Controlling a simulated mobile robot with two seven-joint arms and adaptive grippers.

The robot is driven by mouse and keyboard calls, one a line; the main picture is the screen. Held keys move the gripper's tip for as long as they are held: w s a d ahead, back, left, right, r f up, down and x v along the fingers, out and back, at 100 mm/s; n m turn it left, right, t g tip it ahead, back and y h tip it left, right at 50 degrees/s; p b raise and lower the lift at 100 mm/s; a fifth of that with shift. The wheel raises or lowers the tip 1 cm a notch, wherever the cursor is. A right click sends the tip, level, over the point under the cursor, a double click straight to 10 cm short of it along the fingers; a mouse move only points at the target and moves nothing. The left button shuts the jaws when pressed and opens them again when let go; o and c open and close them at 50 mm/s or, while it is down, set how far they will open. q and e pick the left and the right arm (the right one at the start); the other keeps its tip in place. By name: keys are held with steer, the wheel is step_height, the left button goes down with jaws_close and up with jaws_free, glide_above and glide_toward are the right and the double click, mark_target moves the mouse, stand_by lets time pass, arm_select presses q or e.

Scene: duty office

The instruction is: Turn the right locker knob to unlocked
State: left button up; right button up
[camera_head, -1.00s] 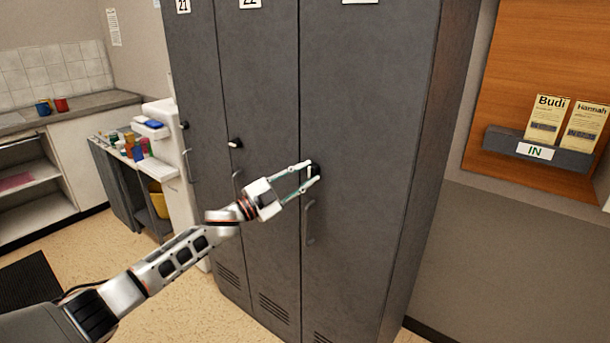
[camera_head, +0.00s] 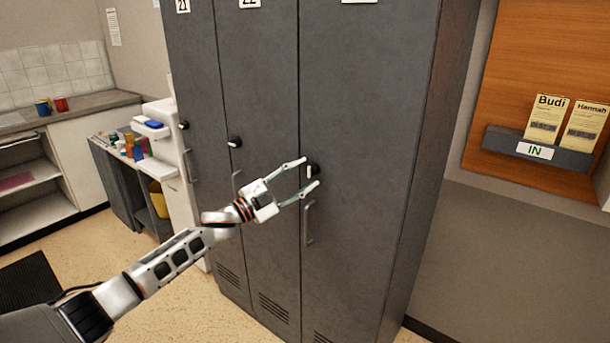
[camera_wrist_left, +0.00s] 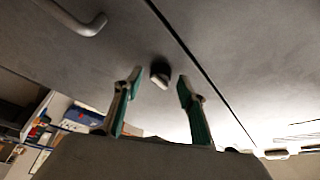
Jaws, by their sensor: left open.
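The right locker (camera_head: 360,120) is a tall grey door at the right of a row of three. Its knob (camera_head: 313,171) is a dark disc with a white grip, above a grey handle (camera_head: 309,223). My left gripper (camera_head: 313,174) is open, with its fingers apart around the knob's place in the head view. In the left wrist view the knob (camera_wrist_left: 160,73) shows between and beyond the two fingertips (camera_wrist_left: 160,82), apart from both. The white grip looks tilted there. My right gripper is not in view.
The middle locker's knob (camera_head: 235,142) and the left locker's knob (camera_head: 184,125) are on the doors to the left. A wooden board (camera_head: 540,60) with cards hangs at the right.

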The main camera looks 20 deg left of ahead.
arm_select(q)
steer(key=v, duration=1.1)
steer(key=shift+s+r, duration=0.1)
steer(key=s+d+f+n+y, duration=0.35)
steer(key=s+f, duration=0.25)
steer(key=f, duration=0.5)
steer(key=s+d+f+n+y, duration=0.35)
steer(key=s+f+n, duration=0.2)
steer(key=f, duration=0.45)
steer(key=s+d+f+n+g+y, duration=0.1)
steer(key=s+f+n+g, duration=0.1)
steer(key=s+f, duration=0.5)
steer(key=s+d+f+n+g+y, duration=0.2)
steer(key=s+f, duration=0.6)
steer(key=s, duration=0.7)
steer(key=shift+s+d+f+n+g, duration=0.2)
steer(key=shift+d+n+g, duration=0.1)
steer(key=shift+n+g, duration=0.4)
